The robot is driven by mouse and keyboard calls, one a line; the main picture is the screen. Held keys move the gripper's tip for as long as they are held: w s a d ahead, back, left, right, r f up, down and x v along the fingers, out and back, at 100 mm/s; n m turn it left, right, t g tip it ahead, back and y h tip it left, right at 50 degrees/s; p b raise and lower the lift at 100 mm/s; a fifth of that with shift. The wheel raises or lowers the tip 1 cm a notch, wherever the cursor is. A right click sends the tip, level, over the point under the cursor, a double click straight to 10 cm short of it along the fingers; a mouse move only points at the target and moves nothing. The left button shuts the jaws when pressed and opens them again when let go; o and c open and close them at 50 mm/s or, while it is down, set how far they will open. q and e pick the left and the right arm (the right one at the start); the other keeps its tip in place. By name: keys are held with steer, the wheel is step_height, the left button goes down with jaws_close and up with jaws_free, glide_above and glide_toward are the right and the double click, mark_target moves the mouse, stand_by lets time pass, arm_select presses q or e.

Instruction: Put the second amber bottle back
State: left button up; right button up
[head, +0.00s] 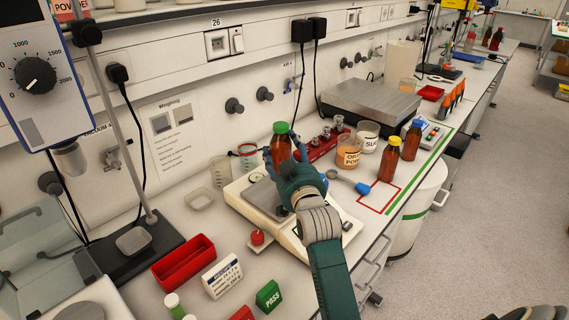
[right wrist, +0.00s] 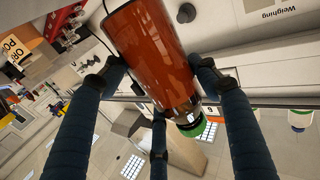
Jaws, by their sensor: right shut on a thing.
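An amber bottle with a green cap (head: 281,143) is in my right gripper (head: 284,160), whose fingers are shut around it. In the head view the bottle is upright, above or behind the white balance (head: 330,238); I cannot tell whether its base touches anything. The right wrist view shows the fingers around the amber body (right wrist: 155,55). My left gripper is not in view.
An orange powder jar (head: 348,157) and a sugar jar (head: 367,137) stand between the held bottle and the standing bottles. A red tray (head: 184,266) and a green PASS block (head: 268,296) are at the near left. The red square looks empty.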

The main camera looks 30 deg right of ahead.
step_height(320, 180, down, 4)
steer(key=shift+r+p, duration=0.15)
steer(key=shift+p, duration=0.45)
steer(key=shift+f, duration=0.2)
steer(key=o, duration=1.5)
steer(key=shift+f, duration=0.1)
